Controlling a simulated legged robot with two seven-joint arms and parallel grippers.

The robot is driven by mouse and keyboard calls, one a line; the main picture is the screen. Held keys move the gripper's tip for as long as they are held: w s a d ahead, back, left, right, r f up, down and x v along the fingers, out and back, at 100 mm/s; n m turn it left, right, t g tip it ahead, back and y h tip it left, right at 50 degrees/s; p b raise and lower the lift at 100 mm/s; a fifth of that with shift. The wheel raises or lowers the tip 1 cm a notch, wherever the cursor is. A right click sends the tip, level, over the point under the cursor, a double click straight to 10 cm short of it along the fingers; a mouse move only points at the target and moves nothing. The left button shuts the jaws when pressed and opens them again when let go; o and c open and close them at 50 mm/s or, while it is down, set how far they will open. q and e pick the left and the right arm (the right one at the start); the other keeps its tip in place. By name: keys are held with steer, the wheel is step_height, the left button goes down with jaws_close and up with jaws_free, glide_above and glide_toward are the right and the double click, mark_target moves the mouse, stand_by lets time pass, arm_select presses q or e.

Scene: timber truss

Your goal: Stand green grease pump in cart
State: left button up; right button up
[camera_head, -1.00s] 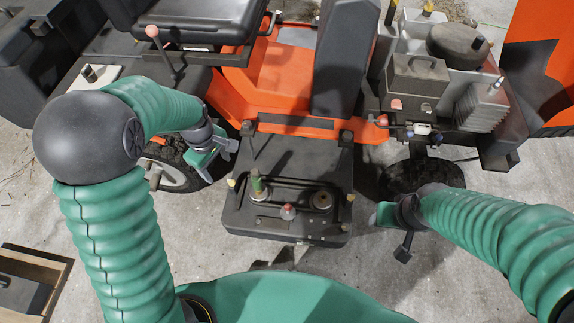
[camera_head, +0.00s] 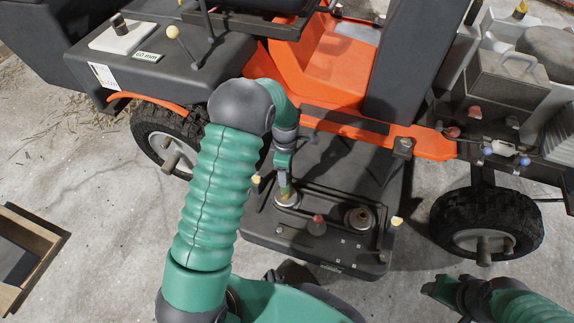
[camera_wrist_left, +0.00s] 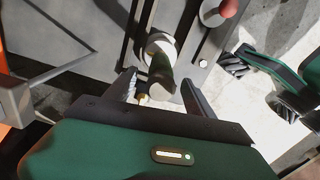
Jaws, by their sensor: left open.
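The green grease pump (camera_head: 286,189) is a small upright cylinder in a pale round holder at the left of the dark cart deck (camera_head: 335,245). My left gripper (camera_head: 285,176) is right over it and hides most of it in the head view. In the left wrist view the open fingers of my left gripper (camera_wrist_left: 157,82) stand on either side of the pump (camera_wrist_left: 161,68); contact is not clear. My right gripper (camera_head: 440,288) is at the lower right, off the deck, and its finger gap is not clear.
A second round holder (camera_head: 359,218) and a red knob (camera_head: 317,225) are on the deck. An orange vehicle body (camera_head: 320,70) stands behind it, with wheels (camera_head: 487,228) at both sides. A wooden crate (camera_head: 35,235) lies on the floor at the left.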

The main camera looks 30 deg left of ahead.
arm_select(q)
step_height(320, 180, down, 6)
steer(key=b, duration=0.2)
steer(key=shift+b, duration=0.3)
arm_select(e)
steer(key=x, duration=0.3)
steer(key=shift+s+f, duration=0.35)
steer(key=shift+f, duration=0.05)
arm_select(q)
jaws_close()
steer(key=c, duration=0.7)
jaws_free()
steer(key=shift+r, duration=0.1)
jaws_close()
steer(key=shift+r+p, duration=0.6)
steer(key=shift+p, duration=0.35)
arm_select(e)
steer(key=shift+v, duration=0.9)
steer(key=shift+w, duration=0.2)
